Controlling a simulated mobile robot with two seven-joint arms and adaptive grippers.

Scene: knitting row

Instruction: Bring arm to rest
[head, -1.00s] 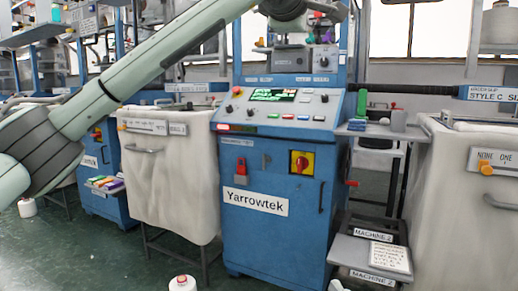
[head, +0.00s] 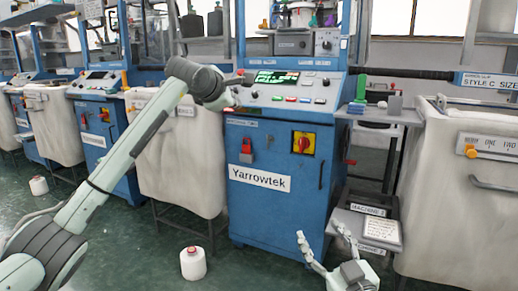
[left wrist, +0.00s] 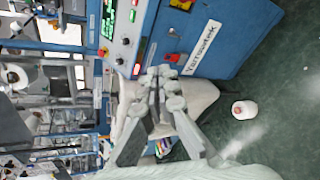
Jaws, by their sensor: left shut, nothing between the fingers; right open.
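In the head view my left arm (head: 110,175) reaches up from the lower left. Its wrist and left gripper (head: 240,82) are in front of the left edge of the blue Yarrowtek machine's panel (head: 280,90); the fingers are small and hard to make out there. In the left wrist view the left gripper's fingers (left wrist: 163,75) are together with nothing between them. The blue machine (left wrist: 215,45) lies behind them; contact cannot be told. My right gripper (head: 325,252) is at the bottom of the head view, its fingers spread and empty.
White bins (head: 185,165) and (head: 465,200) flank the machine. A stand with labelled plates (head: 370,228) is at the lower right. White yarn cones (head: 193,265) and (head: 38,186) stand on the green floor.

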